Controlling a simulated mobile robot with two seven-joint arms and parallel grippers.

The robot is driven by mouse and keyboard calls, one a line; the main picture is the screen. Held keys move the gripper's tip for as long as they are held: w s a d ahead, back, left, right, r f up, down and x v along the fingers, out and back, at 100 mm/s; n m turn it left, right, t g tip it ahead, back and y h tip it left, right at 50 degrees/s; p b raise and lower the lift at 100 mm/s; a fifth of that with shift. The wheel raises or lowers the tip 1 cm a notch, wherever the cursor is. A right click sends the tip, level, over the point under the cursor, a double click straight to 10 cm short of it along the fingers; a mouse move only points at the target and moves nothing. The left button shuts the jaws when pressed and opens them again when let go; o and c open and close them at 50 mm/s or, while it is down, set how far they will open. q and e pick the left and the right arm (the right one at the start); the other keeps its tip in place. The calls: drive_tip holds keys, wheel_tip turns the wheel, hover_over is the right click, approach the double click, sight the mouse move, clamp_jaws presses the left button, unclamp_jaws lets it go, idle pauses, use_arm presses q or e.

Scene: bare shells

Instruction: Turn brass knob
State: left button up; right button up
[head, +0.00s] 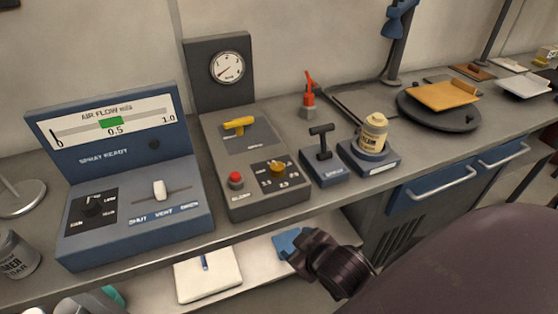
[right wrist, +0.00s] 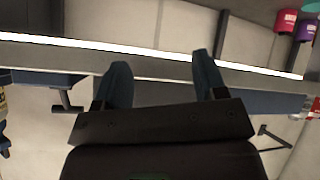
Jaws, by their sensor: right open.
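The brass knob (head: 277,168) is a small yellow-gold dial on a black plate with white numbers, on the sloped face of the grey control box (head: 264,202). My right gripper (head: 302,248) is below and slightly right of the knob in the head view, in front of the bench edge and apart from the box. In the right wrist view my right gripper (right wrist: 160,78) has two blue fingers spread apart with nothing between them. The knob cannot be made out in that view. My left gripper is not in view.
Beside the knob are a red button (head: 236,179) and a yellow lever (head: 239,124). A blue box with a black T-handle (head: 322,140) and a jar (head: 373,132) on a blue base stand right. A blue air-flow console (head: 130,178) stands left.

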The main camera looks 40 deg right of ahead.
drive_tip(key=w+a+r+n+t+y, duration=0.2)
drive_tip(key=w+a+r+n+t, duration=0.15)
drive_tip(key=r, duration=0.25)
drive_tip(key=w+a+r+n+t+y+p, duration=0.1)
drive_tip(key=w+a+r+n+t, duration=0.15)
drive_tip(key=w+r, duration=0.2)
drive_tip(key=w+a+r+n+t+y, duration=0.2)
drive_tip(key=w+r+n, duration=0.15)
drive_tip(key=r, duration=0.25)
drive_tip(key=a+r+n+g+y, duration=0.1)
drive_tip(key=a+r+n+y, duration=0.45)
drive_tip(key=n+y, duration=0.3)
drive_tip(key=n+g+h+p, duration=0.1)
drive_tip(key=n+g+h, duration=1.4)
drive_tip(key=n, duration=1.1)
approach(277, 166)
drive_tip(key=f, duration=0.2)
drive_tip(key=w+d+f+g+y, duration=0.1)
drive_tip(key=f, duration=0.2)
drive_tip(key=w+d+f+g+y, duration=0.1)
drive_tip(key=f, duration=0.2)
drive_tip(key=shift+f, duration=0.65)
